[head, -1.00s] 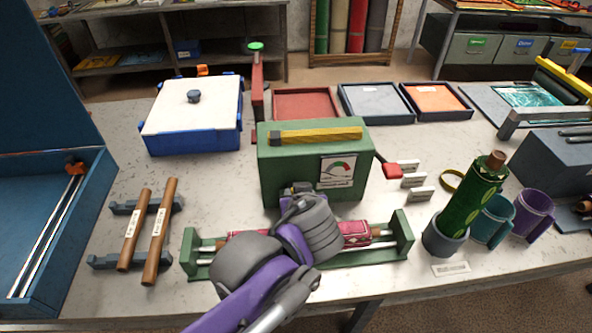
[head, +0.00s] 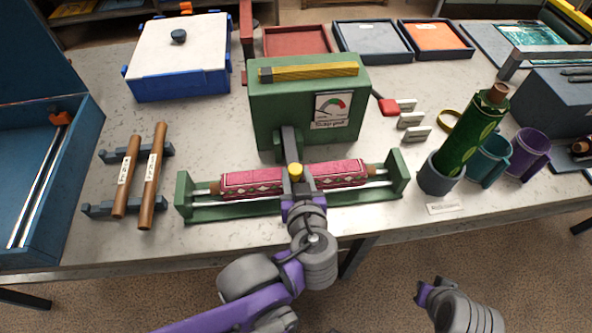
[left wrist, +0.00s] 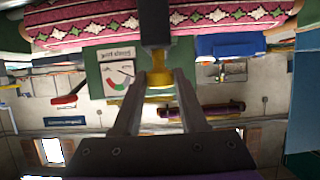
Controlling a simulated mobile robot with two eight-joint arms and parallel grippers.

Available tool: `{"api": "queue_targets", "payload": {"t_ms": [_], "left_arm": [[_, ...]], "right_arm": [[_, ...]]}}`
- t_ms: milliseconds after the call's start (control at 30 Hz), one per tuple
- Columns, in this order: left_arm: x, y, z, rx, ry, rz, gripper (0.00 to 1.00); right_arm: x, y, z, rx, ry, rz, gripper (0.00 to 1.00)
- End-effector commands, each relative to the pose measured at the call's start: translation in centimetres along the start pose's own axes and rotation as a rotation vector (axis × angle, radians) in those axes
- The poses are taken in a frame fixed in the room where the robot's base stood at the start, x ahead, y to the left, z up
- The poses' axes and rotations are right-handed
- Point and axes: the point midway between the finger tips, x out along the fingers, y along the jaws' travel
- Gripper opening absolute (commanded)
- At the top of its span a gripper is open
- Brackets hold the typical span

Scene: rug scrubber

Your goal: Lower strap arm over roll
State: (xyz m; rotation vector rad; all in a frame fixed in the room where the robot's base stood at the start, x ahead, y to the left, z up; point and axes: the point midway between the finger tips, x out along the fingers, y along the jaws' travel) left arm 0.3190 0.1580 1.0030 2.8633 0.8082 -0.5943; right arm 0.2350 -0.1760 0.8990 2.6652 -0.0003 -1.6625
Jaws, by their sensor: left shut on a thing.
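The pink patterned roll (head: 245,182) lies across the green cradle (head: 230,211) in front of the green machine box (head: 262,108). The dark grey strap arm (head: 289,145) comes down from the box's front, and its end with a yellow knob (head: 295,169) is over the middle of the roll. My left gripper (head: 293,188) is at that end, in front of the roll. In the left wrist view its fingers are closed on the yellow knob (left wrist: 160,82). Whether the strap touches the roll is unclear. My right gripper (head: 424,294) is low right, away from the table; its fingers are unclear.
A red-knobbed crank (head: 387,106) sticks out at the box's right. A green bottle (head: 472,135) in a grey cup and two mugs stand further right. Two wooden rollers (head: 153,175) rest on a rack at left, beside a blue bin (head: 75,185).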

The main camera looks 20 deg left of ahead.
Motion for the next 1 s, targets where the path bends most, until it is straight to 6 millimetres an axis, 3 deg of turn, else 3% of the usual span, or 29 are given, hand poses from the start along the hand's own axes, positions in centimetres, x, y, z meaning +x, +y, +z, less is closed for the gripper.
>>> {"api": "queue_targets", "payload": {"t_ms": [300, 333, 500, 833, 1000], "left_arm": [[0.0, -0.1, 0.7, -0.005, -0.013, 0.002, 0.0], [0.0, -0.1, 0.7, -0.005, -0.014, 0.002, 0.45], [0.0, -0.1, 0.5, -0.004, -0.011, 0.002, 0.71], [-0.2, 0.0, 0.4, -0.003, -0.009, 0.003, 0.71], [-1.9, 0.1, 0.3, -0.002, -0.009, 0.006, 0.71]], "right_arm": [[0.1, 0.0, 0.1, 0.0, 0.0, 0.0, 0.0], [0.1, 0.0, 0.1, 0.0, 0.0, 0.0, 0.0], [0.1, 0.0, 0.1, 0.0, 0.0, 0.0, 0.0], [0.0, 0.0, 0.0, 0.0, 0.0, 0.0, 0.0], [-0.3, 0.0, -0.2, 0.0, 0.002, 0.0, 0.0]]}}
